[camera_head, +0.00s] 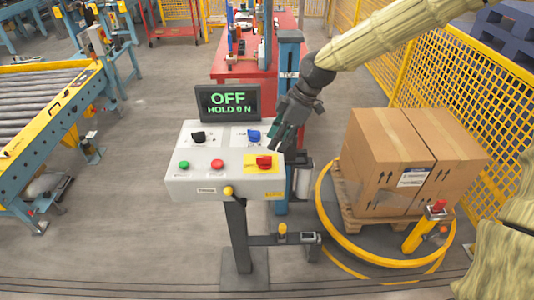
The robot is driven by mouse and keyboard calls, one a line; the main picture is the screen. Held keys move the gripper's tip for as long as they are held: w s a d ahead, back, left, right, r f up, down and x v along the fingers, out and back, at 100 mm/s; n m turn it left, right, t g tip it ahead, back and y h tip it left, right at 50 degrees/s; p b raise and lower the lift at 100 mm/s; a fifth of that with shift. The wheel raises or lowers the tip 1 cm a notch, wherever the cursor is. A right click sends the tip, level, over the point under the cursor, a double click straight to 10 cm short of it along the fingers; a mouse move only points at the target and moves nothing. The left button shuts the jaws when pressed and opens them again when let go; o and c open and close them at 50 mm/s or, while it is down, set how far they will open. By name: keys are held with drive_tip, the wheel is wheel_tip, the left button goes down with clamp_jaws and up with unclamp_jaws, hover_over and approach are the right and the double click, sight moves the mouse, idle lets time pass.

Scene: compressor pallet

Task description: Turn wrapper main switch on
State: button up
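The control panel (185,186) is a light grey box on a dark post. Its main switch appears to be the red rotary handle (264,162) on a yellow plate at the panel's right side. A black display (228,102) behind the panel reads "OFF" and "HOLD ON" in green. My gripper (280,146) points down just above and behind the yellow plate at the panel's right rear edge. It looks apart from the red handle, but contact is hard to judge. The fingers are small and dark, so their opening cannot be made out.
The panel also has a black knob (199,137), a blue knob (254,135), a green button (184,165) and a red button (217,164). Cardboard boxes (385,160) stand on a pallet inside a yellow ring (345,246) at right. A roller conveyor (40,100) is at left.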

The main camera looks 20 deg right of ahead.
sight(266, 157)
drive_tip(key=f, duration=0.1)
drive_tip(key=w+a+f, duration=0.1)
drive_tip(key=f, duration=0.1)
drive_tip(key=w+f+p, duration=0.1)
drive_tip(key=f, duration=0.1)
drive_tip(key=shift+w+a, duration=0.15)
drive_tip(key=shift+a, duration=0.15)
drive_tip(key=shift+s+a+f, duration=0.3)
drive_tip(key=shift+s+f, duration=0.1)
drive_tip(key=shift+f, duration=0.05)
drive_tip(key=shift+w+p+x, duration=0.25)
drive_tip(key=shift+p+x, duration=0.2)
drive_tip(key=shift+x, duration=0.7)
drive_tip(key=shift+s+d, duration=0.1)
drive_tip(key=shift+s+r, duration=0.1)
drive_tip(key=c, duration=0.5)
clamp_jaws()
